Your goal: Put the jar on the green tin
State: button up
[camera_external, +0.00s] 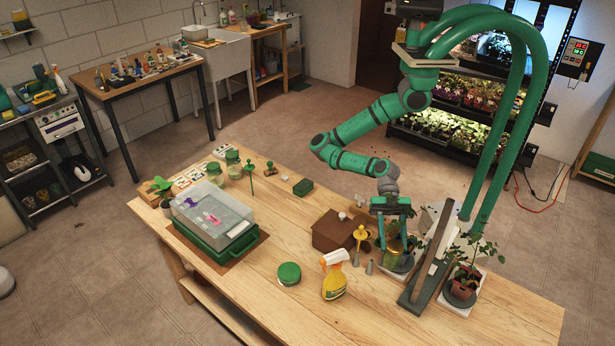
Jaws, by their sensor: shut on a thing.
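My gripper (393,236) points down over the right part of the wooden table. It is shut on a yellowish-green glass jar (395,249), which looks upright above a dark round plate or saucer; I cannot tell if it touches it. The fingers partly hide the jar. A round green tin (289,273) with a flat top sits at the table's front middle, left of the spray bottle and well to the left of my gripper. Its top looks clear.
A yellow spray bottle (334,276) stands between tin and jar. A brown box (333,231), a yellow tool (360,238) and small metal cones are near my gripper. A slanted dark frame (427,268) and a potted plant (463,284) stand right. A green-based propagator (218,236) is left.

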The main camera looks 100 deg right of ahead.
jog(key=shift+d+r, duration=0.15)
jog(key=shift+d, duration=0.15)
